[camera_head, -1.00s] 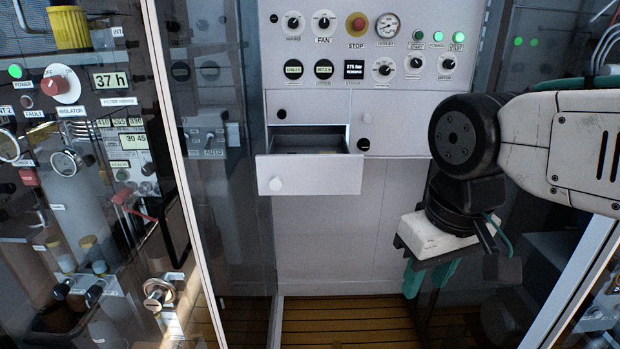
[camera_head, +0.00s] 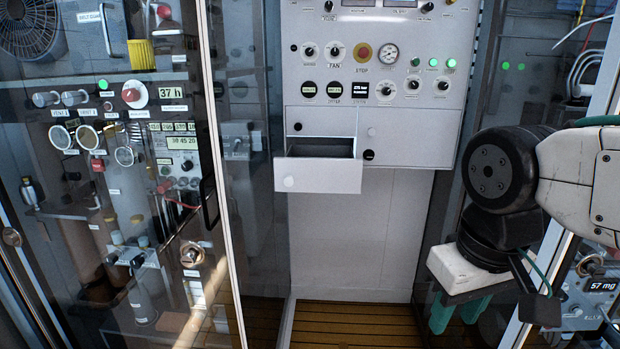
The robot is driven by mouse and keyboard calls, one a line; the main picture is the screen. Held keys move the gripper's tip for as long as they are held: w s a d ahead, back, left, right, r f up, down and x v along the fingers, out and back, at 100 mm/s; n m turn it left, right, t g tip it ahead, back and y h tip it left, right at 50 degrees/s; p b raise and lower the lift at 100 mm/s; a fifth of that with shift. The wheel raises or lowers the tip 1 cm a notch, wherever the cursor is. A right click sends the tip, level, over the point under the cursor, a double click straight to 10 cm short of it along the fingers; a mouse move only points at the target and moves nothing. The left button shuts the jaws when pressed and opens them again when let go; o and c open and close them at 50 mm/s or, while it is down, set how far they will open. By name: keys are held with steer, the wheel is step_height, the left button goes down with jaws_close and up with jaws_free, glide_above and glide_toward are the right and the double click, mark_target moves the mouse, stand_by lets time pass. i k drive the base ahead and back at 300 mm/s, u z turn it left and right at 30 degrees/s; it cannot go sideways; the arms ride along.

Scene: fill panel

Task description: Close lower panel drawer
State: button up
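The lower panel drawer (camera_head: 325,177) is pulled out from the white panel (camera_head: 403,137).
A closed compartment front with a small knob (camera_head: 371,132) is right of the drawer. Knobs, gauges and a red stop button (camera_head: 362,53) sit above. Glass-fronted cabinets stand left and right, with a door handle (camera_head: 209,203) at left. Space below the drawer is clear above the slatted floor (camera_head: 362,323).

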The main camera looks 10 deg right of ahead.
mark_target(328, 169)
steer(key=u, duration=0.35)
steer(key=i, duration=1.25)
steer(key=z, duration=0.2)
